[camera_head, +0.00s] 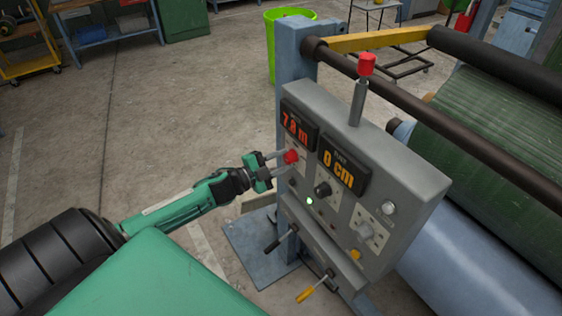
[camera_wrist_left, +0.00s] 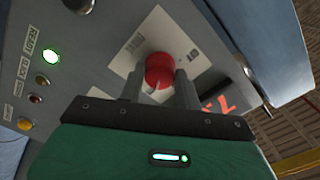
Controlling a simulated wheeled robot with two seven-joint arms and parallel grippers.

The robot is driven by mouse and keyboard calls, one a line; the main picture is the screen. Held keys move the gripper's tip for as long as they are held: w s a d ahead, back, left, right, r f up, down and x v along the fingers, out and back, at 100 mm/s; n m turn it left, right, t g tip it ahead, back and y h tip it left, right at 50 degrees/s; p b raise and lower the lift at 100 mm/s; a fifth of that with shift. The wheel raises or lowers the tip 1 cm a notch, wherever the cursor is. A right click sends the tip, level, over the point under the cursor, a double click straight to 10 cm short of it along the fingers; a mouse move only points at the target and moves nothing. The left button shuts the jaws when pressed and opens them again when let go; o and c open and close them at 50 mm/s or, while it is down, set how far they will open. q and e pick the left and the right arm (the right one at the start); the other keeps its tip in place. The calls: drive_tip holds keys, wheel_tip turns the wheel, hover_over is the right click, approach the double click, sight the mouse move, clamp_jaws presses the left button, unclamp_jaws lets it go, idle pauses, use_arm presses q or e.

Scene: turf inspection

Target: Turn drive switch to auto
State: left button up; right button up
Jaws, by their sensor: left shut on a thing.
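A grey control box (camera_head: 405,158) stands on a blue-grey post and carries the switches. On its face, under the left display, is a round red knob (camera_head: 291,157). My left gripper (camera_head: 284,162) reaches it from the left with one finger on each side. In the left wrist view the red knob (camera_wrist_left: 159,71) has a pale pointer line, and the gripper (camera_wrist_left: 160,88) is shut on it. The label plate behind it is partly covered and I cannot read its words. My right gripper is not in view.
A green lamp (camera_head: 309,200) is lit. Levers, one yellow-handled (camera_head: 306,294), stick out below. A red-topped stalk (camera_head: 366,65) stands on the box. A turf roll (camera_head: 480,135) lies right.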

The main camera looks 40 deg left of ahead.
use_arm(q)
drive_tip(key=o, duration=1)
drive_tip(key=shift+c, duration=0.2)
drive_tip(key=shift+s+a+f, duration=0.15)
drive_tip(key=shift+s+a, duration=0.05)
drive_tip(key=shift+s, duration=0.3)
drive_tip(key=b+v, duration=0.4)
drive_tip(key=v, duration=0.9)
drive_tip(key=shift+w, duration=0.1)
